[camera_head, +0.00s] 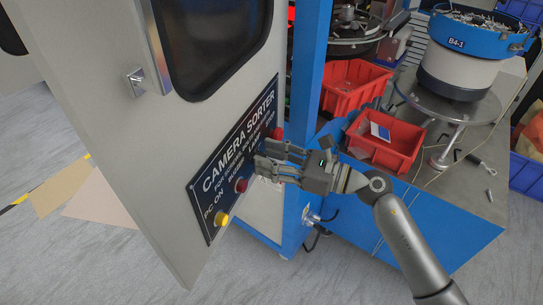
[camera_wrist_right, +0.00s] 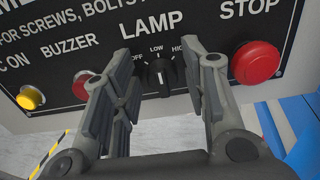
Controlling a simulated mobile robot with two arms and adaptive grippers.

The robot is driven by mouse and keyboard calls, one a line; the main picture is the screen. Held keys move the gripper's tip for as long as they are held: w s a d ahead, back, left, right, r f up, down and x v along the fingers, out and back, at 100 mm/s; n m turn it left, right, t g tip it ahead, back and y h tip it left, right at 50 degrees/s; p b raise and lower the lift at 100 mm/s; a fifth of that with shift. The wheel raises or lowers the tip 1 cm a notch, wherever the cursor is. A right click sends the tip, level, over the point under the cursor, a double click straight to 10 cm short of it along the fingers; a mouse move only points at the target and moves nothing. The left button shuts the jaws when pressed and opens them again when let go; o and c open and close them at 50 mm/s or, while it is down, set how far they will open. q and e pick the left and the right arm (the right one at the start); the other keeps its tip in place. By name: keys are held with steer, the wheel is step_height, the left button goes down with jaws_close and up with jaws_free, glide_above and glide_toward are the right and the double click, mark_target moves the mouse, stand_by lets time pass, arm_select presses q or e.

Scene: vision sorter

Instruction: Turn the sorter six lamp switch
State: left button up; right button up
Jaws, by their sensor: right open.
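The lamp switch (camera_wrist_right: 160,78) is a black rotary knob under the LAMP label in the right wrist view, with OFF, LOW and HIGH marked around it. Its pointer looks roughly upright, towards LOW. My right gripper (camera_head: 264,156) is open in front of the sorter's black panel (camera_head: 222,170). In the wrist view its fingers (camera_wrist_right: 165,88) stand on either side of the knob, with visible gaps. I cannot tell how far their tips are from the panel. In the head view the fingers hide the knob. My left gripper is not in view.
A red stop button (camera_wrist_right: 255,62) is right of the knob. A dark red buzzer button (camera_head: 240,184) and a yellow button (camera_head: 222,219) are on the other side. Red bins (camera_head: 388,157) and a blue-rimmed bowl feeder (camera_head: 462,45) stand on the bench at right.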

steer(key=shift+c, duration=0.5)
steer(key=c, duration=0.8)
steer(key=shift+o, duration=0.2)
steer(key=shift+m, duration=0.3)
steer(key=shift+w+d+f+m+p, duration=0.15)
steer(key=shift+m+p, duration=0.55)
steer(key=shift+m, duration=0.7)
steer(key=shift+w+r+m+p, duration=0.1)
steer(key=shift+m+p, duration=0.65)
steer(key=shift+m, duration=0.65)
steer(key=shift+w+d+f+m+p, duration=0.15)
steer(key=shift+m+p, duration=0.55)
steer(key=shift+m, duration=0.7)
steer(key=shift+a, duration=0.1)
steer(key=o, duration=0.9)
steer(key=shift+c, duration=0.2)
